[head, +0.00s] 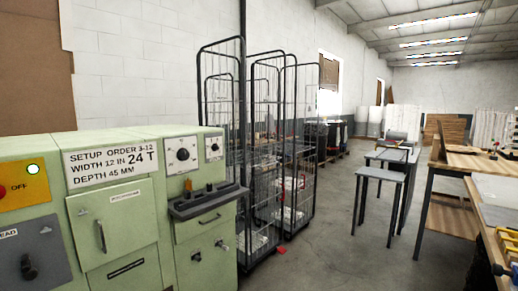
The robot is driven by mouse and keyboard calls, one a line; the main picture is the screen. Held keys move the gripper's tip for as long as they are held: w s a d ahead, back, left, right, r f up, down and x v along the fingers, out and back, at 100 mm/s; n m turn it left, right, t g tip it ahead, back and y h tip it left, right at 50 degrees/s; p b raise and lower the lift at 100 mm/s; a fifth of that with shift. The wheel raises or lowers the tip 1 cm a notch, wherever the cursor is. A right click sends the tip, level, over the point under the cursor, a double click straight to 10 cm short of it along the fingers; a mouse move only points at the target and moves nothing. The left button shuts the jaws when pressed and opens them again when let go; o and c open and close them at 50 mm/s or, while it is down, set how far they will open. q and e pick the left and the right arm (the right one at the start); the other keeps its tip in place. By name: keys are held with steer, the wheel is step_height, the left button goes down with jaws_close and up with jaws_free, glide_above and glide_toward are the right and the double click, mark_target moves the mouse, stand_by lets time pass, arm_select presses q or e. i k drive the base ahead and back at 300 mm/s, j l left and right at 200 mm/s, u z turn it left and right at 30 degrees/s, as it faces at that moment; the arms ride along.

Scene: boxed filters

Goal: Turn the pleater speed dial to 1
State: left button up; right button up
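A pale green machine (138,268) stands at the left of the head view. Its upper right face carries a dark round dial on a white plate (182,154). A smaller dial on a white plate (213,147) sits to its right. Their labels and settings are too small to read, so I cannot tell which is the speed dial. A white sign (110,160) on the machine reads "SETUP ORDER 3-12, WIDTH 12 IN, 24 T, DEPTH 45 MM". Neither of my grippers is in view.
A dark ledge (207,202) juts out below the dials. Wire cage trolleys (297,150) stand just right of the machine. Workbenches (480,160) line the right side. Open concrete floor (345,250) lies between.

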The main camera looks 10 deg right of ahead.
mark_target(215, 147)
steer(key=i+l+z, duration=0.1)
steer(key=i+z, duration=0.35)
steer(key=i, duration=0.25)
steer(key=i+l+z, duration=0.2)
steer(key=i+z, duration=0.3)
steer(key=i, duration=0.3)
steer(key=i+j+z, duration=0.15)
steer(key=i+z, duration=0.35)
steer(key=i, duration=0.35)
steer(key=i+u, duration=0.45)
steer(key=i+l+u, duration=0.25)
steer(key=u, duration=0.25)
steer(key=i+l+u, duration=0.3)
steer(key=u, duration=0.15)
